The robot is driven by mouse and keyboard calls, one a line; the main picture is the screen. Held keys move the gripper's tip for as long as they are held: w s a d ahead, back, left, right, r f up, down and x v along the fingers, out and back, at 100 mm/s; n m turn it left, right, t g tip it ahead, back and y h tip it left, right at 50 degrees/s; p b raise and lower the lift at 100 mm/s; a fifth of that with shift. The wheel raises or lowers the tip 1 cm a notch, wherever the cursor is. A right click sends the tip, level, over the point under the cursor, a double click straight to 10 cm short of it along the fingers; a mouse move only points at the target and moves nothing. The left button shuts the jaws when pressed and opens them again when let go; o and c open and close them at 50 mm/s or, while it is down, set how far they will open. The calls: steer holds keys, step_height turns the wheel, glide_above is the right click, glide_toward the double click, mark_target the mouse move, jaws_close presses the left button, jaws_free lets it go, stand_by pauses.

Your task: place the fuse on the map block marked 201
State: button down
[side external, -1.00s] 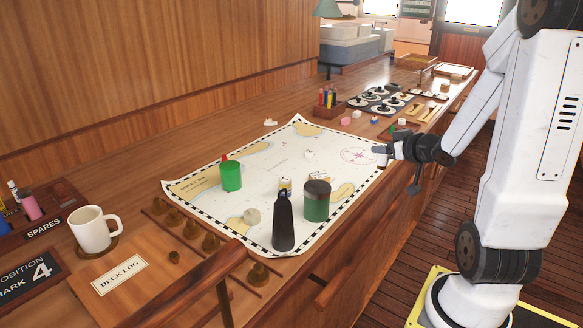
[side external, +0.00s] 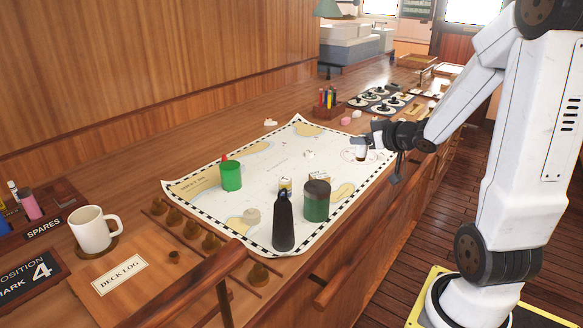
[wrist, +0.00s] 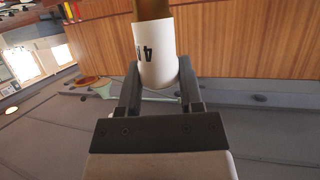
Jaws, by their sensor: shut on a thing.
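My gripper (side external: 368,148) is shut on a fuse (side external: 361,155), a small white cylinder with a brown end. In the wrist view the fuse (wrist: 156,58) sits between the two dark fingers of my gripper (wrist: 158,88), with dark characters on its white side. In the side view it hangs above the far right part of the sea map (side external: 215,200), near the compass rose.
A pen holder (side external: 328,104) and a tray of round dials (side external: 375,100) are farther back. The map's upper left middle is clear.

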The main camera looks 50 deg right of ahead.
steer(key=shift+w+a+r+n+y, duration=0.15)
steer(key=shift+w+a+r, duration=0.1)
steer(key=shift+w+a, duration=0.25)
steer(key=shift+w+a+r+n+y, duration=0.15)
steer(key=shift+w+a+r, duration=0.1)
steer(key=shift+w, duration=0.35)
glide_above(320, 175)
steer(key=shift+s+f, duration=0.15)
steer(key=shift+f, duration=4.5)
steer(key=shift+w+d+f, duration=0.1)
steer(key=shift+w+f, duration=0.15)
steer(key=shift+f, duration=1.6)
